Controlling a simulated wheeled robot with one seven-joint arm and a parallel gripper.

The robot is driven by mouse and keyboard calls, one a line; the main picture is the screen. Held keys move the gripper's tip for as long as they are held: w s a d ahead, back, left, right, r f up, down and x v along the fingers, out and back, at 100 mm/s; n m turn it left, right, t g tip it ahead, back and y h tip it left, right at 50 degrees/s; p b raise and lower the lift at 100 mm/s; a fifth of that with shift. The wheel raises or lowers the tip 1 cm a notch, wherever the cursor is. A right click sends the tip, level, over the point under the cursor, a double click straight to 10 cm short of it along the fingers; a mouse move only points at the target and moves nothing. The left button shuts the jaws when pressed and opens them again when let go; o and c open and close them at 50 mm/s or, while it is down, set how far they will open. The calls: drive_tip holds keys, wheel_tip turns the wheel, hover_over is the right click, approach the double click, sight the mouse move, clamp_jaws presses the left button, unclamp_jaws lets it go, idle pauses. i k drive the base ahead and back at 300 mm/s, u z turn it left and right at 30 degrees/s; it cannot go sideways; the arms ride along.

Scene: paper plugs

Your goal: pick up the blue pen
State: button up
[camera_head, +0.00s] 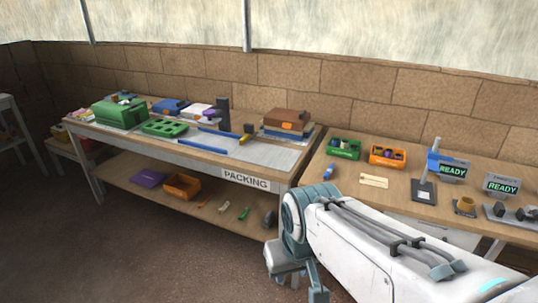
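I cannot make out for certain which thing is the blue pen. A small blue object (329,171) lies on the right table, near its left edge; it is too small to identify. A long thin blue strip (201,147) lies on the packing table near its front. My gripper (297,284) hangs at the bottom of the view, in front of the tables and apart from both objects. Its fingertips are partly cut off by the frame edge, so I cannot tell whether it is open or shut. I see nothing held in it.
The packing table (205,168) carries a green case (119,112), a green holed block (164,128) and a brown box (286,119).

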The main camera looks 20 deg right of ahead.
sight(326, 176)
drive_tip(key=u, duration=0.1)
drive_tip(key=i, duration=0.95)
drive_tip(key=z, duration=0.95)
drive_tip(key=i, duration=0.85)
drive_tip(key=z, duration=1)
